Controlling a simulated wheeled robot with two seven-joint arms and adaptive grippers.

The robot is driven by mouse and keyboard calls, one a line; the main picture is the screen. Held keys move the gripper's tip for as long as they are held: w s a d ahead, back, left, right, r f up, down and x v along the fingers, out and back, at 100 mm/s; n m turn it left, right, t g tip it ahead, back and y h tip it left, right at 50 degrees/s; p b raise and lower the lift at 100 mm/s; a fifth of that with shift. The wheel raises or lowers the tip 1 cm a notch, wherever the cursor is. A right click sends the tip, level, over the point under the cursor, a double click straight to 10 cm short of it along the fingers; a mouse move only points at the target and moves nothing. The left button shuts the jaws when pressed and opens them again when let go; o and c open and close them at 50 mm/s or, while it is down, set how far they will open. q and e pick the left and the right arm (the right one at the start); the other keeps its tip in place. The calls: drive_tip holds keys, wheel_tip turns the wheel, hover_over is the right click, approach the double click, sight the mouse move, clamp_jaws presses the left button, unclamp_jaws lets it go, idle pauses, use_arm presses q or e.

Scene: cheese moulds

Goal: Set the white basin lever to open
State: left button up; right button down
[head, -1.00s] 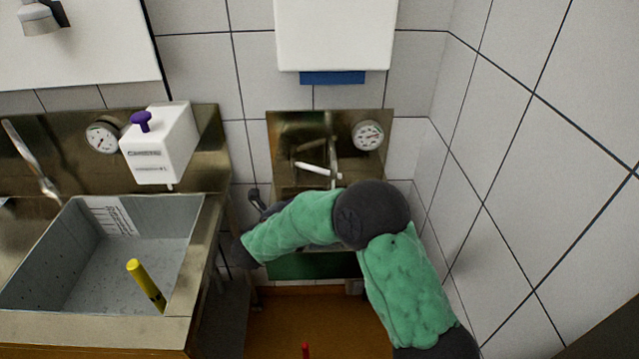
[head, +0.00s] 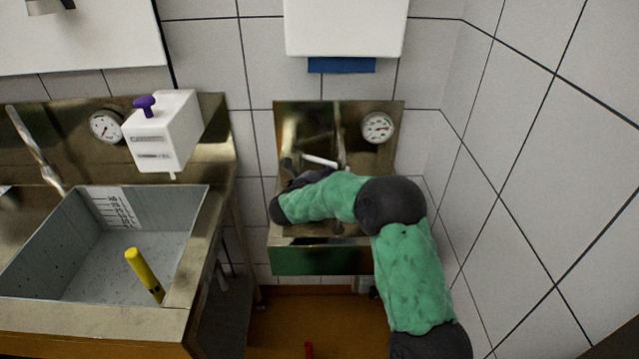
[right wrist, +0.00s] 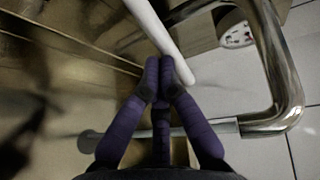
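The white basin lever (head: 321,161) is a short white bar at the tap of the small steel wall basin (head: 290,241). In the head view it slants slightly down to the right. In the right wrist view the lever (right wrist: 158,38) runs from the top edge down to my fingertips. My right gripper (right wrist: 166,76) has its purple fingers closed together, its tips at the lever's free end. They look close to or touching it, but not around it. In the head view my right gripper (head: 314,177) is mostly hidden by my green arm. My left gripper is out of view.
A curved chrome pipe (right wrist: 283,85) is close right of my fingers. A round gauge (head: 377,127) is on the backsplash. A white dispenser (head: 345,27) hangs above. At left are a sink (head: 50,312) with a yellow stick (head: 143,272) and a white box with purple knob (head: 163,137).

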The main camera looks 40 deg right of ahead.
drive_tip(key=shift+w+d, duration=0.2)
drive_tip(key=shift+d, duration=0.15)
drive_tip(key=shift+w+d, duration=0.25)
drive_tip(key=shift+d, duration=0.95)
